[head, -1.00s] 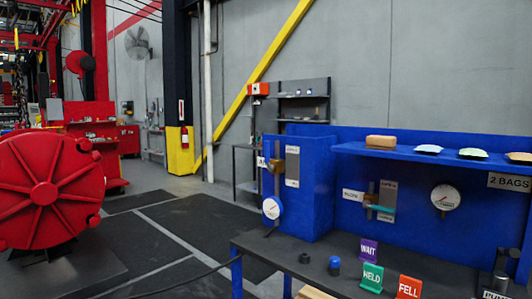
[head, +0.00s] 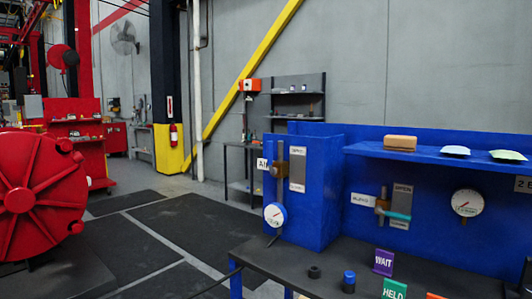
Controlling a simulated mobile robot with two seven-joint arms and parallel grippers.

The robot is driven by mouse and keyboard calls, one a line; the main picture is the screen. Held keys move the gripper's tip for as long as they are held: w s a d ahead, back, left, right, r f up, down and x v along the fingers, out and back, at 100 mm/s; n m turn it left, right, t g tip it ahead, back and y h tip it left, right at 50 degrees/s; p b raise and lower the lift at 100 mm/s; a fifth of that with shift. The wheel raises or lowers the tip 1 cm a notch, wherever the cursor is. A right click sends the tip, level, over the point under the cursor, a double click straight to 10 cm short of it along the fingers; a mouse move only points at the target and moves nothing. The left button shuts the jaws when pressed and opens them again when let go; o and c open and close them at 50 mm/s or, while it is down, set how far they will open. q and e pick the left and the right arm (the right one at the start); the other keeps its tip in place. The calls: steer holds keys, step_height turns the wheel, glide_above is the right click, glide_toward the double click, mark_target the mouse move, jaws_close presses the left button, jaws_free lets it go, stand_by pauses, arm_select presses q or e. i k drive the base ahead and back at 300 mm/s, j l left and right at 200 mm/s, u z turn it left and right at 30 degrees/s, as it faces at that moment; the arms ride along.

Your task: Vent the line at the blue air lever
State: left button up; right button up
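The air valve (head: 279,172) is on the blue cabinet's left front, beside a white label (head: 262,164) that seems to read AIR. It has a brass-coloured body on an upright grey pipe. A blue lever cannot be made out against the blue cabinet. A tall grey placard (head: 297,170) stands right of the valve. A round white gauge (head: 275,215) sits below it; its reading is too small to tell. A second valve with a teal handle (head: 398,215) is on the back panel, handle pointing right. Neither of my grippers is in view.
The blue cabinet (head: 325,195) stands on a dark bench (head: 265,262) with a blue-capped knob (head: 349,281), a dark ring (head: 314,271) and a purple WAIT sign (head: 384,262). A large red wheel-like housing (head: 40,195) stands left. Dark floor mats (head: 190,220) between them look clear.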

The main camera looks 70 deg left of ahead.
mark_target(273, 171)
steer(key=j, duration=1.3)
steer(key=k+j, duration=0.1)
steer(key=j, duration=1.15)
steer(key=k+j, duration=0.1)
steer(key=j, duration=1.2)
